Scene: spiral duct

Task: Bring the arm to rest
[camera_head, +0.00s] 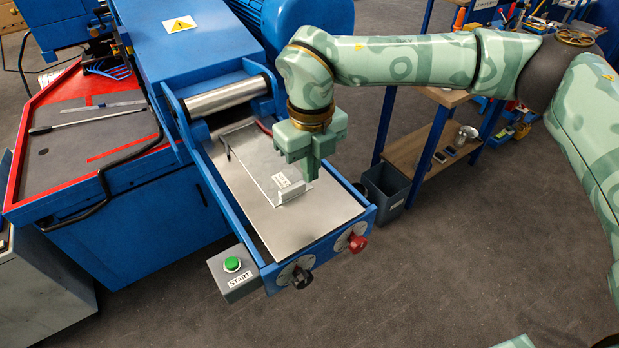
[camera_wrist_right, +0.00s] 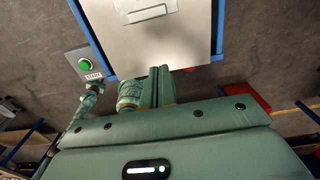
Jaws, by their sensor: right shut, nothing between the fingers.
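My right arm (camera_head: 405,60) reaches in from the right side of the head view, bent at a dark elbow joint. Its gripper (camera_head: 311,176) points down over the right side of the machine's metal bed, beside a folded metal sheet (camera_head: 262,165) with a small label. The fingers are together with nothing between them. I cannot tell from the head view how far above the bed they are. In the right wrist view the shut fingers (camera_wrist_right: 160,74) show beside the bed's edge, with the sheet (camera_wrist_right: 148,10) beyond them. My left gripper is not in view.
The blue machine frame (camera_head: 214,190) surrounds the bed, with a roller (camera_head: 226,96) at its back. Two knobs (camera_head: 357,243) and a green START button box (camera_head: 233,272) are at the front. A bin (camera_head: 385,188) and workbench (camera_head: 412,155) stand to the right. The front floor is clear.

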